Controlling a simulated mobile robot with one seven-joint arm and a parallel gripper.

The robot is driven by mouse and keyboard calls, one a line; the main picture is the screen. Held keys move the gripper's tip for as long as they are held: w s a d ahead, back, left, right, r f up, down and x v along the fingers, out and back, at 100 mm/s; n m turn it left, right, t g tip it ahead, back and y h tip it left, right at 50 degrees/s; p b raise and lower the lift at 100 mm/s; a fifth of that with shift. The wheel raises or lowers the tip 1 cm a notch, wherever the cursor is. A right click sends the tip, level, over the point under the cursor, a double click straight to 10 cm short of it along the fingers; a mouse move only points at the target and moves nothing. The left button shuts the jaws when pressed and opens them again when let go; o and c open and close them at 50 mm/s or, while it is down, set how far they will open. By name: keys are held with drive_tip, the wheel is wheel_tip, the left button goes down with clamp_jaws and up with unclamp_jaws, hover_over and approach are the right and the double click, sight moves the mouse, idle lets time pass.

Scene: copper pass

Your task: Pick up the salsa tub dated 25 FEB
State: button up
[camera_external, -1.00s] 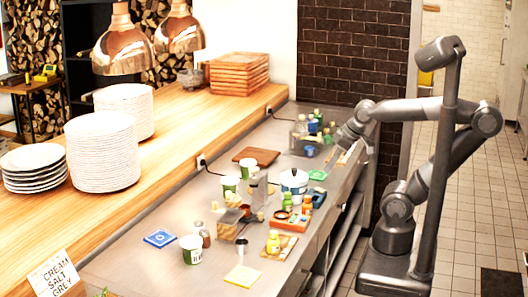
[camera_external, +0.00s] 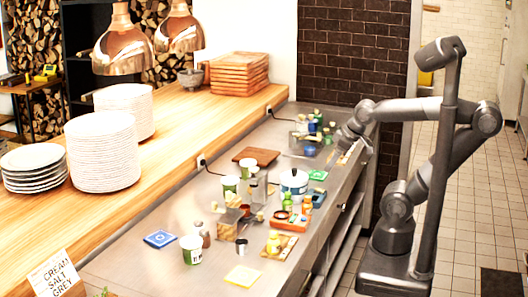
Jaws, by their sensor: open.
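Several white and green tubs stand on the steel counter. One tub (camera_external: 192,250) is at the near left, beside a blue card. A second tub (camera_external: 230,186) and a third tub (camera_external: 247,169) stand farther back, near the brown board. The dates on them are too small to read, so I cannot tell which is the 25 FEB salsa tub. My gripper (camera_external: 338,156) is open over the counter's far right part. It is apart from these tubs, to their right and farther back.
A lidded white pot (camera_external: 293,182), an orange tray (camera_external: 290,224) with bottles, and clear containers (camera_external: 228,224) crowd the middle of the counter. A blue card (camera_external: 160,239) and a yellow card (camera_external: 242,275) lie nearer. A wooden ledge with plate stacks (camera_external: 103,155) runs along the left.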

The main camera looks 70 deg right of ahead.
drive_tip(key=w+d+r, duration=0.2)
drive_tip(key=w, duration=0.7)
drive_tip(key=m+h, duration=0.1)
drive_tip(key=m, duration=0.1)
approach(250, 161)
drive_tip(key=w+d+f, duration=0.1)
drive_tip(key=shift+w+d+f+g, duration=0.2)
drive_tip(key=shift+w+f+g, duration=0.25)
drive_tip(key=shift+f, duration=0.15)
drive_tip(key=x, duration=0.4)
drive_tip(key=shift+w+f, duration=0.15)
drive_tip(key=shift+f, duration=0.1)
drive_tip(key=shift+a+x, duration=0.15)
drive_tip(key=shift+x, duration=1.2)
drive_tip(key=shift+a+x, duration=0.2)
drive_tip(key=shift+x, duration=1.2)
drive_tip(key=shift+c, duration=0.5)
drive_tip(key=c, duration=1.2)
